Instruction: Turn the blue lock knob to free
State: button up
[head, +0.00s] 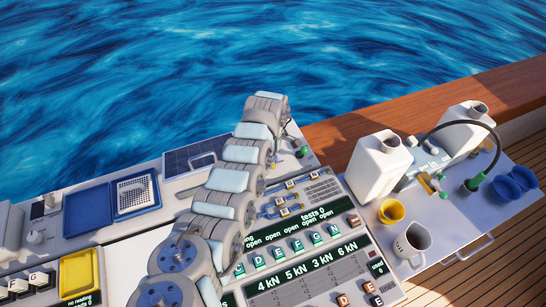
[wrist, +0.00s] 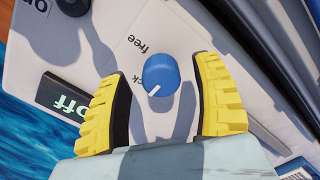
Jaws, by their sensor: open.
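In the wrist view the blue lock knob (wrist: 161,75) sits on a pale panel, between the two yellow fingertips of my gripper (wrist: 165,92). The fingers are open, one on each side, with visible gaps to the knob. A white pointer line on the knob points to the lower left. The word "free" is printed above and left of the knob; a label ending in "ck" is at its left edge, partly covered. In the head view my arm reaches to the far edge of the console; its fingers and the blue knob cannot be made out there.
A dark display reading "off" (wrist: 65,98) lies left of the fingers in the wrist view. In the head view a blue tray (head: 88,212), a white basket (head: 135,195), a white jug (head: 378,166) and a grey mug (head: 411,243) stand around the console.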

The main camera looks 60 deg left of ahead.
jog(key=shift+f, duration=0.3)
jog(key=shift+c, duration=0.3)
grip_shut()
jog(key=c, duration=1.1)
grip_release()
jog(key=shift+d+f+m, duration=0.1)
jog(key=shift+m, duration=0.3)
jog(key=shift+m+p, duration=0.5)
jog(key=shift+m, duration=0.8)
jog(key=m, duration=0.4)
jog(key=shift+s+m, duration=0.1)
jog(key=shift+m, duration=0.3)
jog(key=m, duration=0.5)
jog(key=shift+s+b, duration=0.1)
jog(key=shift+b, duration=0.3)
jog(key=shift+m+b, duration=0.5)
jog(key=shift+m, duration=1.9)
